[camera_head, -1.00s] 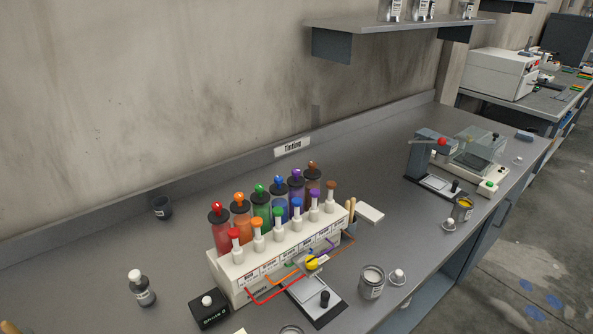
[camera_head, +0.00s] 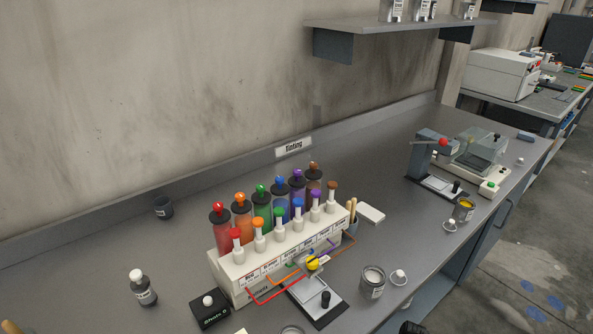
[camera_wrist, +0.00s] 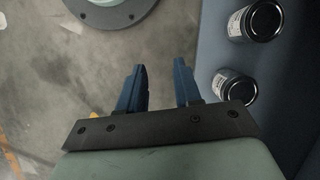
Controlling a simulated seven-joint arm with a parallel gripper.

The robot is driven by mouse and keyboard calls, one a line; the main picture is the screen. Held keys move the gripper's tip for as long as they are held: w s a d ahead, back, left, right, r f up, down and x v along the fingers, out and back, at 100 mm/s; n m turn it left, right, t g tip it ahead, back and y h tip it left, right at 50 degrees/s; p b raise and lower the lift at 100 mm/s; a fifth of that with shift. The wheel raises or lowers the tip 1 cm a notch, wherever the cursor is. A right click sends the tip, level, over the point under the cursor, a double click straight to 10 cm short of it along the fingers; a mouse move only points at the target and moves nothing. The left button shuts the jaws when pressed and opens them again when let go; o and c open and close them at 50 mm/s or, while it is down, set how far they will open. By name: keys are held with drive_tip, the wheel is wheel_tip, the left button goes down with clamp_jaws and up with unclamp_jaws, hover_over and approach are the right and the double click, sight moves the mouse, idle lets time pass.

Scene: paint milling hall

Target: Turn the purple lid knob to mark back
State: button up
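The purple lid knob (camera_head: 298,173) tops a dark-lidded purple canister (camera_head: 298,188) in the back row of the tinting dispenser (camera_head: 235,283). It stands between the blue and the brown canisters. A second purple cap (camera_head: 316,195) sits on a white pump in the front row. Marks around the purple knob are too small to read. My gripper (camera_wrist: 160,82) shows in the wrist view with its two blue fingers apart and nothing between them. It points at the floor, away from the dispenser. The purple knob is not in the wrist view.
A white-capped bottle (camera_head: 142,288) and a black box (camera_head: 210,309) stand left of the dispenser. An open can (camera_head: 373,282) stands to its right. In the wrist view, two dark-lidded cans (camera_wrist: 234,88) are at right. The bench's middle right is fairly clear.

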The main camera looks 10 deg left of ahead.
drive_tip(key=w+d+r+m+t+y, duration=0.1)
drive_tip(key=w+d+r+m+t, duration=0.55)
drive_tip(key=w+d+r, duration=1.05)
drive_tip(key=w+d+r+m+t, duration=0.1)
drive_tip(key=w+d+r+m, duration=0.15)
drive_tip(key=r, duration=0.65)
drive_tip(key=w+d+r+m+t, duration=0.1)
drive_tip(key=w+d+r+m, duration=0.2)
drive_tip(key=r, duration=0.7)
drive_tip(key=a+r, duration=0.2)
drive_tip(key=a, duration=0.1)
drive_tip(key=w+a+r+m+y, duration=0.1)
drive_tip(key=a+r, duration=0.1)
drive_tip(key=a, duration=0.2)
drive_tip(key=w+a+r+m+t, duration=0.1)
drive_tip(key=a+r, duration=0.2)
drive_tip(key=shift+w+a+y, duration=0.25)
drive_tip(key=shift+a+y, duration=0.05)
drive_tip(key=shift+y, duration=0.1)
drive_tip(key=a+r+m+y, duration=0.1)
drive_tip(key=a+r+y, duration=0.1)
drive_tip(key=a+r, duration=0.8)
drive_tip(key=m+y, duration=0.1)
drive_tip(key=y, duration=0.4)
approach(298, 170)
drive_tip(key=shift+g, duration=0.25)
drive_tip(key=x, duration=1)
drive_tip(key=shift+w+a, duration=0.2)
drive_tip(key=shift+w, duration=0.05)
drive_tip(key=shift+c, duration=0.5)
